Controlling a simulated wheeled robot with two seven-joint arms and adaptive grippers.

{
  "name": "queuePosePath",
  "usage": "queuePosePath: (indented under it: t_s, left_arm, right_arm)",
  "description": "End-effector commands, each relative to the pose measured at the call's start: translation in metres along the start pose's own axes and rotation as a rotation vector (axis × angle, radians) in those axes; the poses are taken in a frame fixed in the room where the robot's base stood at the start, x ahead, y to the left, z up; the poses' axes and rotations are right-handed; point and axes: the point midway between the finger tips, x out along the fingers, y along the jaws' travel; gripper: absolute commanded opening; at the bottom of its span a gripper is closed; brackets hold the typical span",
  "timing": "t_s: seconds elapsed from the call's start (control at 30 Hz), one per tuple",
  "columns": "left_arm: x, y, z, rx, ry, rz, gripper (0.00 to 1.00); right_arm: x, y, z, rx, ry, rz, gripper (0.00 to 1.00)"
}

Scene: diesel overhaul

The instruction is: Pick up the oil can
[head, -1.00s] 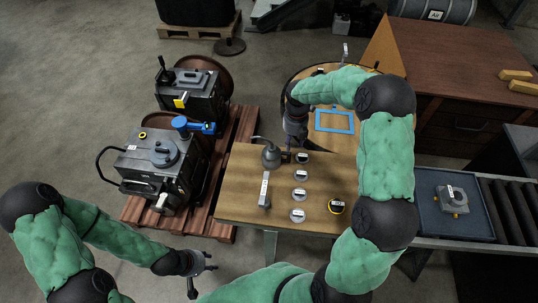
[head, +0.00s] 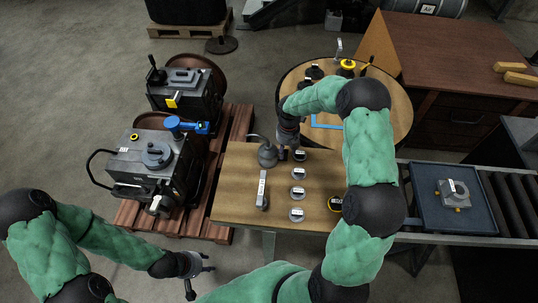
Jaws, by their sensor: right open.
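The oil can (head: 267,156), grey with a thin curved spout, stands upright near the far left part of the wooden workbench (head: 235,190). My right gripper (head: 286,154) points down close beside the can, on its right. It is open; the view is too small to tell whether a finger touches the can. My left gripper (head: 201,279) hangs low in front of the bench, far from the can, with its fingers apart and nothing between them.
Several labelled round parts (head: 298,173) stand in a row on the bench, near the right gripper. A grey labelled block (head: 262,190) lies left of them. A round table (head: 395,110) stands behind. Engines (head: 155,160) sit on a pallet at left; a blue tray (head: 430,225) lies at right.

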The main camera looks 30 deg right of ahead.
Motion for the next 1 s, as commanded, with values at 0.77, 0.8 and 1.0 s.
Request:
queuePosePath:
  t_s: [0.77, 0.8, 1.0]
  left_arm:
    - [0.003, -0.001, 0.0, 0.0, 0.0, 0.0, 0.4]
    - [0.003, -0.001, 0.0, 0.0, 0.0, 0.0, 0.4]
    - [0.002, -0.001, 0.0, 0.0, 0.0, 0.0, 0.4]
  right_arm:
    - [0.034, -0.001, 0.001, 0.0, 0.0, -0.001, 0.0]
    - [0.033, 0.0, 0.002, 0.0, -0.002, 0.0, 0.0]
    - [0.031, 0.0, 0.002, 0.0, -0.002, 0.0, 0.0]
